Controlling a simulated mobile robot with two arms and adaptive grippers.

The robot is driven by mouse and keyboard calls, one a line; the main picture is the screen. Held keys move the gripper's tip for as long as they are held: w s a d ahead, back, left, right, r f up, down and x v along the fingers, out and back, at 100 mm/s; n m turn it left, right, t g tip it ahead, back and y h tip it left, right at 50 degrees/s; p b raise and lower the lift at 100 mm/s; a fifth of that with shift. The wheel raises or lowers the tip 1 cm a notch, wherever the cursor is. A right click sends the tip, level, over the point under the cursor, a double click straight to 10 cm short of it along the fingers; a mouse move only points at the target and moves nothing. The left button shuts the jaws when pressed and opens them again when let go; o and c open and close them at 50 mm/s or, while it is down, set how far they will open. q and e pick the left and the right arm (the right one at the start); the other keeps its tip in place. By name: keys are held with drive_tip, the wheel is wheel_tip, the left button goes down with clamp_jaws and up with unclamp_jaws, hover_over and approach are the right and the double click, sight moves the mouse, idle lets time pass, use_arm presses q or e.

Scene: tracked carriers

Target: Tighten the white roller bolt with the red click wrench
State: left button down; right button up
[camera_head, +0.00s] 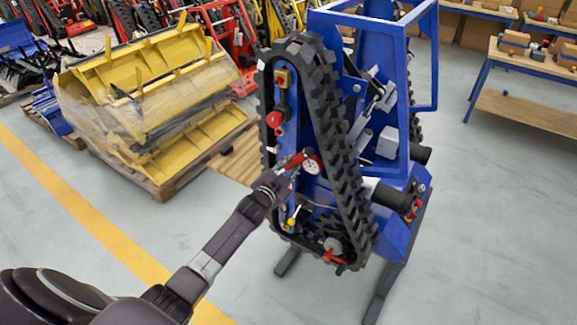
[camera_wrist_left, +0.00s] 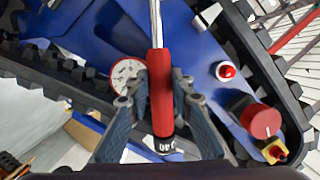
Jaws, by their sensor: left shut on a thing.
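My left gripper (camera_head: 284,172) is at the front of the blue tracked carrier (camera_head: 318,192), inside the loop of its black track. In the left wrist view, my left gripper (camera_wrist_left: 158,100) is shut on the red handle of the click wrench (camera_wrist_left: 161,82). The wrench's metal shaft runs up and out of that view, so its head is not seen there. The wrench's red handle also shows in the head view (camera_head: 294,160). I cannot clearly pick out the white roller bolt in either view. My right gripper is not in view.
A white dial with a red rim (camera_head: 312,166) sits beside the wrench. A red knob (camera_head: 274,119) and a red-and-yellow switch (camera_head: 282,78) are higher on the carrier. A pallet of yellow parts (camera_head: 150,95) stands left. Floor is free at right.

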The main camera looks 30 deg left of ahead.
use_arm(q)
drive_tip(key=shift+d, duration=0.1)
idle(0.3)
drive_tip(key=shift+d+f+m+b, duration=0.25)
drive_tip(key=shift+d+m+b, duration=0.05)
drive_tip(key=shift+m+b, duration=0.25)
drive_tip(key=shift+r, duration=0.1)
drive_tip(key=shift+a+r+n+p, duration=0.15)
drive_tip(key=shift+a+n+p, duration=0.15)
drive_tip(key=shift+p, duration=0.25)
